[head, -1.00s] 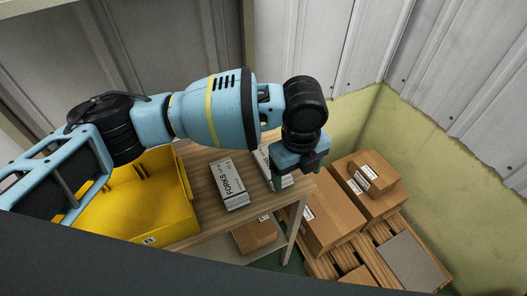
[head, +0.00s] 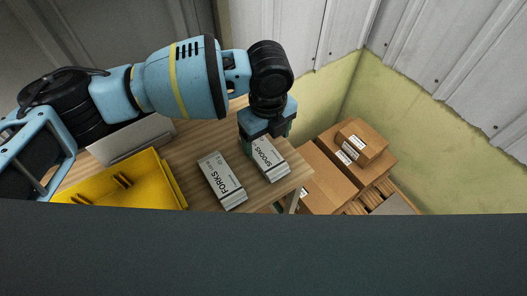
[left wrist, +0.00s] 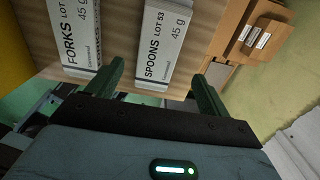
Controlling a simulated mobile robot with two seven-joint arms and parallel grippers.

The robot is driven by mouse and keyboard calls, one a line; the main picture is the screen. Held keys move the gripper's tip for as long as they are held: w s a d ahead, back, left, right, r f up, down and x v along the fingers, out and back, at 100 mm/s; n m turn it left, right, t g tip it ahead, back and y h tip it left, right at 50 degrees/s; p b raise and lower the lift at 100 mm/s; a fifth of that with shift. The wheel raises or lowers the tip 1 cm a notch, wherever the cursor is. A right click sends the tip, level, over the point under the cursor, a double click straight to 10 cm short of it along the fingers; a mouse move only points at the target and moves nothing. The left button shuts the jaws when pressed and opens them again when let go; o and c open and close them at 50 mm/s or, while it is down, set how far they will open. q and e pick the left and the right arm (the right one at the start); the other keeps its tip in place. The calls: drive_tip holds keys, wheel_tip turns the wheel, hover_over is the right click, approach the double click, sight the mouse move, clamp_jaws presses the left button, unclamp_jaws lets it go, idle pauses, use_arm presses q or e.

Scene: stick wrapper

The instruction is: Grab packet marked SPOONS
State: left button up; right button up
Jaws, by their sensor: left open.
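The packet marked SPOONS (head: 268,160) is a white and grey box lying on the wooden table near its right end. It also shows in the left wrist view (left wrist: 160,45), lying between the lines of my fingers. My left gripper (head: 264,135) is open and empty, over the far end of the packet in the head view. In the left wrist view its two green fingers (left wrist: 158,88) are spread on either side of the packet. I cannot tell how high they are above it. The packet marked FORKS (head: 222,180) lies to its left. My right gripper is not in view.
A yellow bin (head: 125,188) stands on the table (head: 185,150) at the left, with a grey flat thing (head: 130,140) behind it. Cardboard boxes (head: 325,178) are stacked on a pallet right of the table. A narrow bare strip separates the two packets.

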sight(264, 152)
use_arm(q)
drive_tip(key=shift+w+a+f, duration=0.1)
drive_tip(key=shift+a+f, duration=0.1)
drive_tip(key=shift+f, duration=1.15)
drive_tip(key=shift+w+a+f, duration=0.1)
drive_tip(key=shift+a+f, duration=0.05)
drive_tip(key=shift+f, duration=1.2)
drive_tip(key=c, duration=1.1)
drive_tip(key=shift+r, duration=0.1)
